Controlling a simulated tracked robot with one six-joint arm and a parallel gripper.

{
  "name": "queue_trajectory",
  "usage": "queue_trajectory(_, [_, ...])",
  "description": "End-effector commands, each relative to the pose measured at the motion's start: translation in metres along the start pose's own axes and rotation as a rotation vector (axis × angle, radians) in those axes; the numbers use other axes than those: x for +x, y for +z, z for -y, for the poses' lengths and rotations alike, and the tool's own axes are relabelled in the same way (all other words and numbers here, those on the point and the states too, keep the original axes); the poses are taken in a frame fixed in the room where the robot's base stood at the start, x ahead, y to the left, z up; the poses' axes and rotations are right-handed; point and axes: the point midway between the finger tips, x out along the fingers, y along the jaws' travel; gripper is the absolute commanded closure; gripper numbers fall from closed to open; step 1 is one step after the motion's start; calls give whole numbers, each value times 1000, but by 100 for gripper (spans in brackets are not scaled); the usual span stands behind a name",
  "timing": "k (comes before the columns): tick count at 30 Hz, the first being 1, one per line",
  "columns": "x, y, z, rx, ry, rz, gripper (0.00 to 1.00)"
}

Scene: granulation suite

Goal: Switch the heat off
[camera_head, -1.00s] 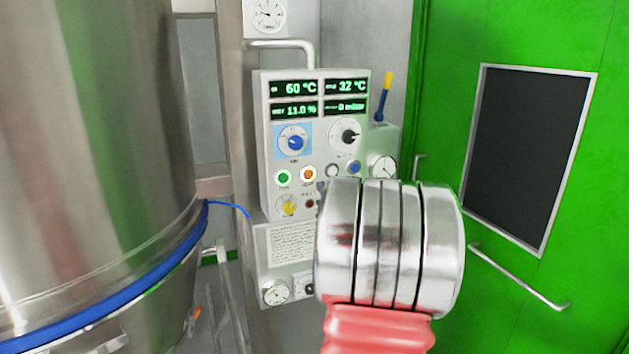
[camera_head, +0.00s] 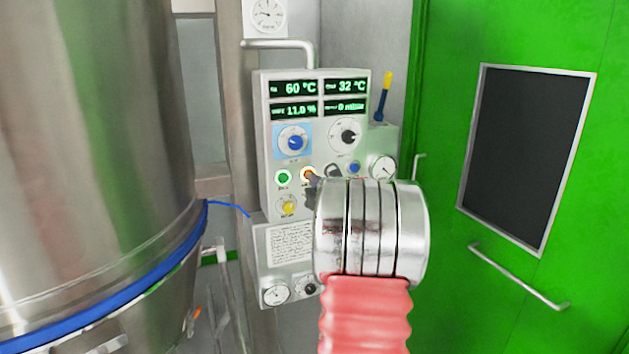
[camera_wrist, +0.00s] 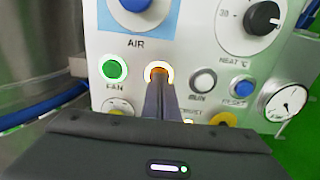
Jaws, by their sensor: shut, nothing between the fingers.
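The control panel (camera_head: 263,150) has a green lit button marked FAN (camera_wrist: 114,69). To its right is an orange lit button (camera_wrist: 158,66) with a bright ring; it also shows in the head view (camera_head: 306,171). Its label is hidden by my fingers. The heat dial (camera_wrist: 252,22), a black knob marked HEAT °C, is at the upper right in the wrist view. My gripper (camera_wrist: 160,84) is shut and empty. Its fingertips are in front of the orange button's lower part, at or very close to it; I cannot tell whether they touch.
A white button marked RUN (camera_wrist: 203,80) and a blue RESET button (camera_wrist: 241,87) are close on the right. A blue AIR knob (camera_head: 292,141) is above, a yellow knob (camera_head: 289,207) below. A steel vessel (camera_head: 95,120) stands left, a green door (camera_head: 440,100) right.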

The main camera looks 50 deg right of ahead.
Motion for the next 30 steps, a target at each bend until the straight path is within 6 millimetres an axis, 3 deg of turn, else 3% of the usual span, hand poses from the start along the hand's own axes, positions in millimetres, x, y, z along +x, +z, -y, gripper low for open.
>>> queue_trajectory(7, [18, 0, 0, 0, 1, 1, 100])
queue_trajectory(20, [23, -3, -5, 1, 1, -4, 100])
queue_trajectory(25, [12, -2, -9, 1, 6, -2, 100])
queue_trajectory(30, [-12, 0, -11, 3, 9, 0, 100])
